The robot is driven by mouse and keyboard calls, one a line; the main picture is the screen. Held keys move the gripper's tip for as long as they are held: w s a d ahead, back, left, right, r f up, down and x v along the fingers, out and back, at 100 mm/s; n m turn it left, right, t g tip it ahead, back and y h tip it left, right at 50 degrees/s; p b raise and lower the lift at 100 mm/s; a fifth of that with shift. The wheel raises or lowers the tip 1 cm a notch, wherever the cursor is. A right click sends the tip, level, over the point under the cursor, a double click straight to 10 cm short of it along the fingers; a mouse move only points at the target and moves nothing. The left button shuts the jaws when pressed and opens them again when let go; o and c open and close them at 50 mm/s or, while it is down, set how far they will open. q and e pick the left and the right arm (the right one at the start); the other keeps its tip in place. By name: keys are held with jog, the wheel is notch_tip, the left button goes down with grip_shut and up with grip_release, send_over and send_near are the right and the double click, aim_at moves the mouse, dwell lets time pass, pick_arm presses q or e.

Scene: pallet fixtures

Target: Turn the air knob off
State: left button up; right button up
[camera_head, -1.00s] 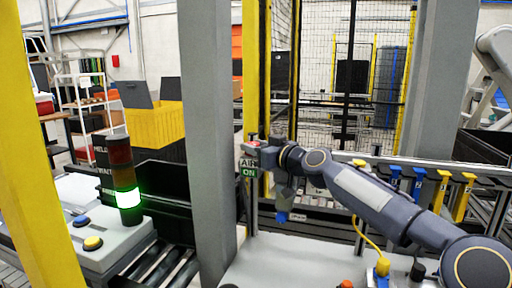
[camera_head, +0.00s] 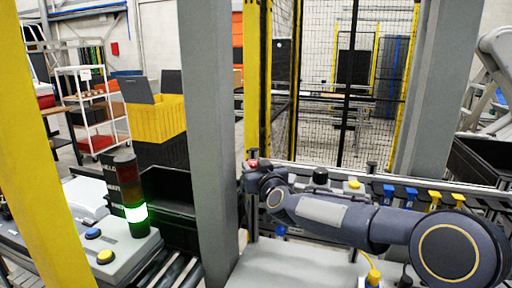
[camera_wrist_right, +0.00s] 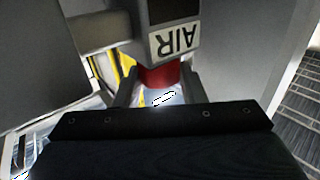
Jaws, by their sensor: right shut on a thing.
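The red air knob (camera_wrist_right: 160,76) sits under a grey box with a white AIR label (camera_wrist_right: 175,38) in the right wrist view. The label appears upside down there. My right gripper (camera_wrist_right: 157,88) has one dark finger on each side of the knob and is shut on it. In the head view a small red part (camera_head: 253,163) shows at the end of my right arm, beside the grey post. The label is hidden in that view, so I cannot read an on or off mark. My left gripper is not in view.
A thick grey post (camera_head: 208,130) stands just left of my right gripper. A signal tower (camera_head: 130,195) glows green beside yellow and blue buttons. Blue and yellow fittings (camera_head: 433,199) line a rail behind my right arm. A pale tabletop (camera_head: 290,265) lies below.

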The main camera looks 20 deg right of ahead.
jog(key=m+h+p, duration=0.1)
jog(key=h+p, duration=0.1)
jog(key=m+h+p, duration=0.1)
jog(key=p, duration=0.1)
jog(key=shift+a+r+m+h, duration=0.3)
jog(key=shift+a+r+h, duration=0.05)
jog(key=shift+a+h, duration=0.05)
jog(key=shift+f+m+g+h+p, duration=0.25)
jog(key=shift+m+h+p, duration=0.4)
jog(key=shift+h, duration=0.45)
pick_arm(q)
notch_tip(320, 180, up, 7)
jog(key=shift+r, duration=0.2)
pick_arm(e)
jog(key=shift+w+m+g+h, duration=0.1)
jog(key=shift+m+g+h, duration=0.45)
jog(key=shift+m+h, duration=0.6)
jog(key=shift+h, duration=0.45)
jog(key=o, duration=1)
jog(key=shift+f, duration=0.1)
jog(key=shift+a, duration=0.1)
